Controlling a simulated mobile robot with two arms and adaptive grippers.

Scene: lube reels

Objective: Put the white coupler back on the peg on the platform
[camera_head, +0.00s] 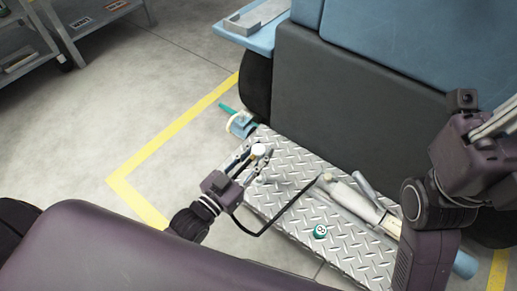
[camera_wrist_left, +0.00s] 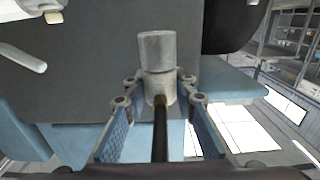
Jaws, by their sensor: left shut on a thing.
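The white coupler (camera_head: 258,150) is between the fingers of my left gripper (camera_head: 254,158), above the left part of the diamond-plate platform (camera_head: 283,153). In the left wrist view the coupler (camera_wrist_left: 157,52) is a pale two-part cylinder, its lower part between the fingertips of my left gripper (camera_wrist_left: 158,88). A black hose with a brass-coloured end (camera_wrist_left: 161,115) runs down from it. I cannot make out a bare peg on the platform. My right arm is at the right of the head view; its fingers do not show clearly.
On the platform lie a long white tool (camera_head: 352,198) and a round green-and-white piece (camera_head: 320,231). A blue fitting with a cream ring (camera_head: 241,124) is at its far left end. A large dark machine panel (camera_head: 350,88) stands behind.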

